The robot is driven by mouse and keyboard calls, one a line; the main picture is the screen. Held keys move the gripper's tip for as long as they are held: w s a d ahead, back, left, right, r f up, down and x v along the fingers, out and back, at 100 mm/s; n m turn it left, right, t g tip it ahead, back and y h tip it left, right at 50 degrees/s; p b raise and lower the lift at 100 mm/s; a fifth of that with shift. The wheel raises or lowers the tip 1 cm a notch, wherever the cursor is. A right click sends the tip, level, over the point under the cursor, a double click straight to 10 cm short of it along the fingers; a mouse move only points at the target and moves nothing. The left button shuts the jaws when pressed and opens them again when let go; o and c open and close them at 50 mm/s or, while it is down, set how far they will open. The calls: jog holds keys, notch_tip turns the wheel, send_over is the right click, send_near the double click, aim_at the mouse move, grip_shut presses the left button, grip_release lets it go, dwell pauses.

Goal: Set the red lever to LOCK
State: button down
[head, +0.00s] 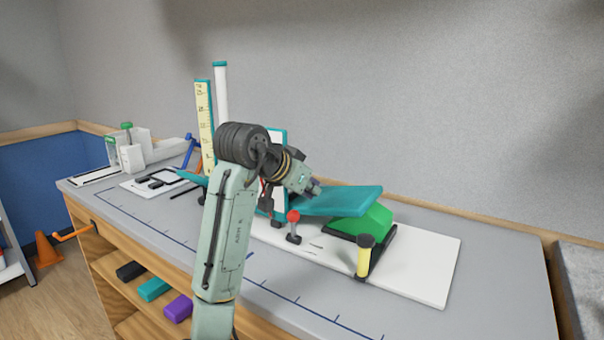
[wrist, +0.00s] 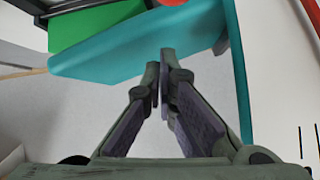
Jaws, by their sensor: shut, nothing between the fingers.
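The red lever (head: 293,216) stands on the white base plate (head: 425,270), with a round red knob on a short stem over a dark foot. In the head view my gripper (head: 314,191) is above and slightly right of the knob, close to the teal board (head: 345,201). In the wrist view my gripper (wrist: 160,58) is shut and empty, its fingertips over the edge of the teal board (wrist: 130,55). A red patch (wrist: 171,2) at the top edge of that view may be the knob. No LOCK label is readable.
A green wedge (head: 368,222) sits under the teal board's right end. A ruler (head: 204,125) and white tube (head: 221,95) rise behind my arm. The bench's right end is clear.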

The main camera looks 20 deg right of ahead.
aim_at(294, 223)
jog(key=shift+s+a+f, duration=0.3)
jog(key=shift+a+f, duration=0.1)
jog(key=shift+a, duration=0.3)
jog(key=shift+s+a+f, duration=0.3)
jog(key=shift+a+f, duration=0.05)
jog(key=shift+a, duration=0.35)
jog(key=shift+a+f, duration=0.1)
